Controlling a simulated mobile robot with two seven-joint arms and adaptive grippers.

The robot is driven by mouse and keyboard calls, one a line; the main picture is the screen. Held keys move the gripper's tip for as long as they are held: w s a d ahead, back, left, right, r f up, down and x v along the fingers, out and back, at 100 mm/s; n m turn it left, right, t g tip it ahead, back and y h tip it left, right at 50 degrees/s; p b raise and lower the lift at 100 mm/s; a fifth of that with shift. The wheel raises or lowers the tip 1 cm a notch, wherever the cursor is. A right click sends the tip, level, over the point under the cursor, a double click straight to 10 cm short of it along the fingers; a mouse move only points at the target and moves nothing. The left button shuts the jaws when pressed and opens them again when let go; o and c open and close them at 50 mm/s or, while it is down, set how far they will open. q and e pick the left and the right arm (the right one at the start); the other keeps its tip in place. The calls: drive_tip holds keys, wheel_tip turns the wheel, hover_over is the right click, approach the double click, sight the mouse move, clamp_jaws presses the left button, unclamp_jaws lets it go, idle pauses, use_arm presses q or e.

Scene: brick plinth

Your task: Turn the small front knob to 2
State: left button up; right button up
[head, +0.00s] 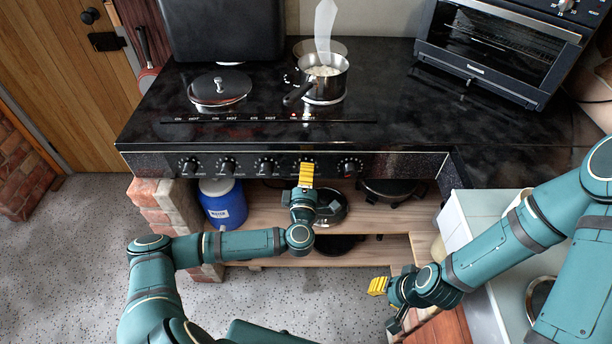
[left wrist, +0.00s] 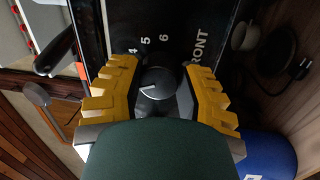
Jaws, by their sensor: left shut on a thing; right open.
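The front knob (left wrist: 157,84) is dark and round, with a light pointer line, on the black stove panel. The numbers 4, 5 and 6 and the word FRONT show beside it; other numbers are hidden. My left gripper (head: 306,172) reaches up to the panel, and its yellow fingers hide most of the knob in the head view. In the left wrist view the left gripper (left wrist: 160,90) has one finger on each side of the knob, shut on it. My right gripper (head: 378,286) is open and empty, low and to the right, away from the panel.
Other knobs line the panel (head: 405,165), one just right of my left gripper. A saucepan (head: 325,80) and a lidded pan (head: 220,88) stand on the hob. A toaster oven (head: 495,50) is at the right. Below are a blue container (head: 224,207) and wooden shelves (head: 265,205).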

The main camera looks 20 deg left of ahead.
use_arm(q)
drive_tip(key=shift+n, duration=0.6)
drive_tip(key=o, duration=1.2)
drive_tip(key=shift+d, duration=0.1)
drive_tip(key=shift+o, duration=0.2)
drive_tip(key=v, duration=1.2)
drive_tip(key=shift+d+f, duration=0.1)
drive_tip(key=shift+d, duration=0.05)
